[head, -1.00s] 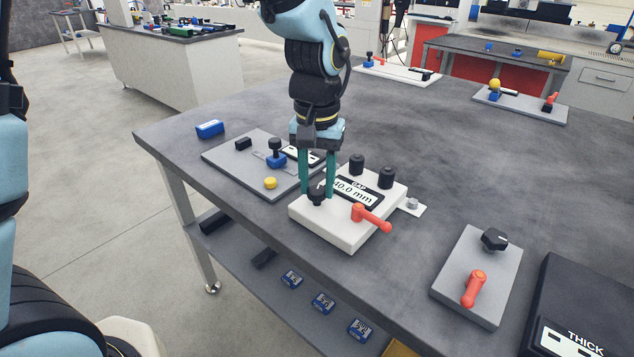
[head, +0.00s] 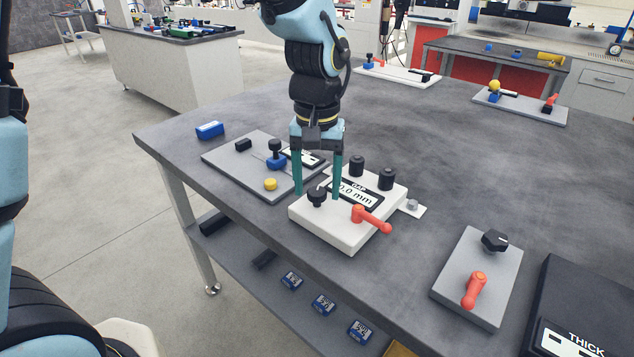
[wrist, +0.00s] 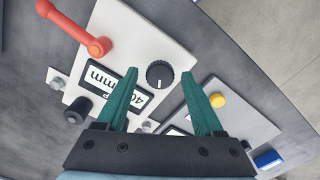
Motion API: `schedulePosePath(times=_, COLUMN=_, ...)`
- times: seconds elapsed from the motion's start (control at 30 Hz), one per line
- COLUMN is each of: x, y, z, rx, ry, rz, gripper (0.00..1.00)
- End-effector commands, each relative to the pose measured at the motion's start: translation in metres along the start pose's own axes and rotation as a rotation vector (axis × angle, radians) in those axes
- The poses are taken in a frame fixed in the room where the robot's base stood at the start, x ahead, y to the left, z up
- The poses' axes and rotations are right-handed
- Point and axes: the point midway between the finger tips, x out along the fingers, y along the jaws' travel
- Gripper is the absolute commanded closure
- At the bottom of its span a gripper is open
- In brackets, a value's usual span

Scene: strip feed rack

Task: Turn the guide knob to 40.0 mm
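The black knob (head: 317,198) sits on the front left corner of the white block (head: 333,234). It also shows in the wrist view (wrist: 159,74), round with a white pointer line. The block's GAP display (head: 358,194) ends in "0.0 mm" in the head view, its left part hidden by a finger; the wrist view shows a "4" and "mm" on the display (wrist: 100,79), partly covered. My gripper (head: 318,194) is open, its green fingers apart on either side of the knob, not touching it in the wrist view.
A red lever (head: 370,218) and two black posts (head: 372,172) stand on the white block. A grey plate (head: 238,158) with a blue clamp and yellow button lies to the left. Another grey plate (head: 462,297) with a black knob and red lever lies to the right.

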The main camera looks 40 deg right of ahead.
Motion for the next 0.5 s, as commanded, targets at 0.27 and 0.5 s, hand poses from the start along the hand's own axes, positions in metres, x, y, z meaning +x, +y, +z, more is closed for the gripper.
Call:
schedulePosePath(times=0.27, x=-0.001, y=0.000, z=0.000, rx=0.000, ry=0.001, rz=0.000, gripper=0.28)
schedulePosePath(times=0.5, x=-0.030, y=0.000, z=-0.001, rx=0.000, ry=0.006, rz=0.001, gripper=0.28)
